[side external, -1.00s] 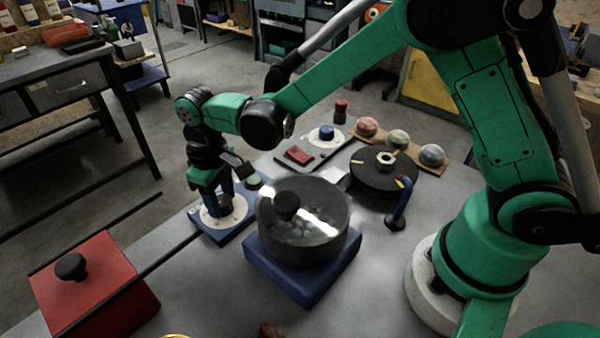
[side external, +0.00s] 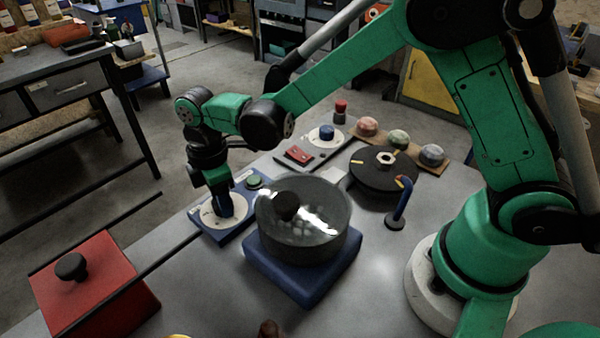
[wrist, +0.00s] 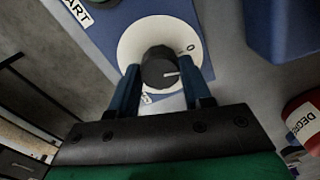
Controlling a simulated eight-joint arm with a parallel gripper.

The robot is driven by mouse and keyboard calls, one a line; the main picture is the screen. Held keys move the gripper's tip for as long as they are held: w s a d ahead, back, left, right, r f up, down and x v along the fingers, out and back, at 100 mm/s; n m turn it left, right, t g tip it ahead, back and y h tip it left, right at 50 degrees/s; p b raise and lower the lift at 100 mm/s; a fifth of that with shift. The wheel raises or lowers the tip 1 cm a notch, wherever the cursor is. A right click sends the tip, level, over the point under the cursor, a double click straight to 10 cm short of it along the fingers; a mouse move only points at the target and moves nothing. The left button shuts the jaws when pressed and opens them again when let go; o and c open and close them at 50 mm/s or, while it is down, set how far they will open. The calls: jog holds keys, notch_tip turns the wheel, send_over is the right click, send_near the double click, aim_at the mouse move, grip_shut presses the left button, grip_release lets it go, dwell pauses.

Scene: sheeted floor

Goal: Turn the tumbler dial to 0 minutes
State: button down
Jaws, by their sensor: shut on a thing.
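The tumbler dial is a black knob (wrist: 160,68) on a white disc (wrist: 135,42), set in a blue panel (wrist: 118,15). The knob's white pointer line faces right in the wrist view, a little below the printed 0. Another mark at the disc's lower edge is partly hidden by a finger. My gripper (wrist: 162,72) is shut on the knob, one blue finger on each side. In the side view my gripper (side external: 222,208) points down over the white disc (side external: 208,217) and hides the knob.
A red box (side external: 110,285) is at the front left. A grey panel with a blue knob (side external: 327,132) lies farther back.

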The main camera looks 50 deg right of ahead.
jog(key=shift+n, duration=1.6)
jog(key=shift+c, duration=1.9)
grip_release()
jog(key=shift+r, duration=2.85)
